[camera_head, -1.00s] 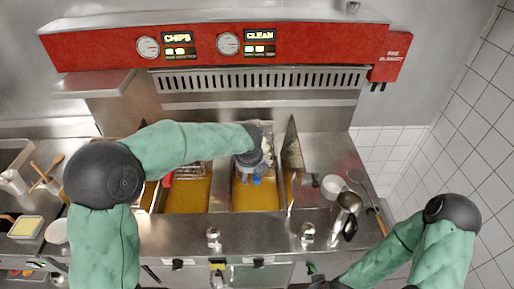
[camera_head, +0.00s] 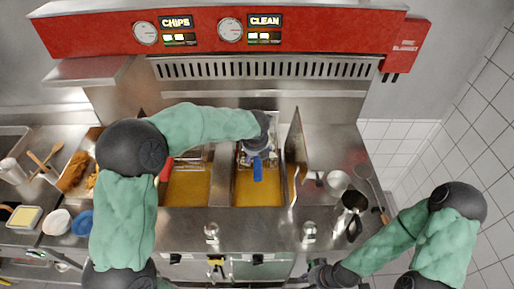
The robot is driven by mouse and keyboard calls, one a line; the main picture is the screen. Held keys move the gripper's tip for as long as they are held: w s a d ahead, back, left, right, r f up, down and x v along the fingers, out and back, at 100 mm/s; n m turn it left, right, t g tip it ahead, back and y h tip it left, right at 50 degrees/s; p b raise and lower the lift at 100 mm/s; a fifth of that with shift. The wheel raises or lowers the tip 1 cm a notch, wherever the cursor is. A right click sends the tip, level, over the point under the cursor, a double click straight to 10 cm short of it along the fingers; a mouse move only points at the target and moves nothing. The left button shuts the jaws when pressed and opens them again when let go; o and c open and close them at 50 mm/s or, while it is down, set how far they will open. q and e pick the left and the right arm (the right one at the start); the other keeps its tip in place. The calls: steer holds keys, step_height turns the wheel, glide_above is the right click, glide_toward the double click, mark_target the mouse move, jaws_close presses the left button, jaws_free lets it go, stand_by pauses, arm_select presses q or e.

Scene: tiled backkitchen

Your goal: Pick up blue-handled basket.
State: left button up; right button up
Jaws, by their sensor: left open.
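The blue-handled basket sits in the right fryer vat; its blue handle (camera_head: 259,170) points toward me, and its wire body (camera_head: 254,130) is partly hidden by my arm. My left gripper (camera_head: 256,155) is right over the handle's far end, open. I cannot tell whether its fingers touch or straddle the handle. My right gripper (camera_head: 312,274) is low at the bottom edge, in front of the counter and away from the basket. Its fingers are too small and dark to read.
A red-handled basket (camera_head: 167,169) is in the left vat (camera_head: 186,190), partly behind my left arm. A metal divider (camera_head: 295,145) stands right of the right vat. A metal jug (camera_head: 354,203) and a pot (camera_head: 337,183) stand on the right counter.

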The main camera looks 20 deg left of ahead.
arm_select(q)
steer(key=x, duration=0.4)
steer(key=shift+w+f, duration=0.15)
steer(key=shift+f, duration=0.1)
steer(key=shift+c, duration=1.1)
jaws_close()
steer(key=shift+r, duration=0.2)
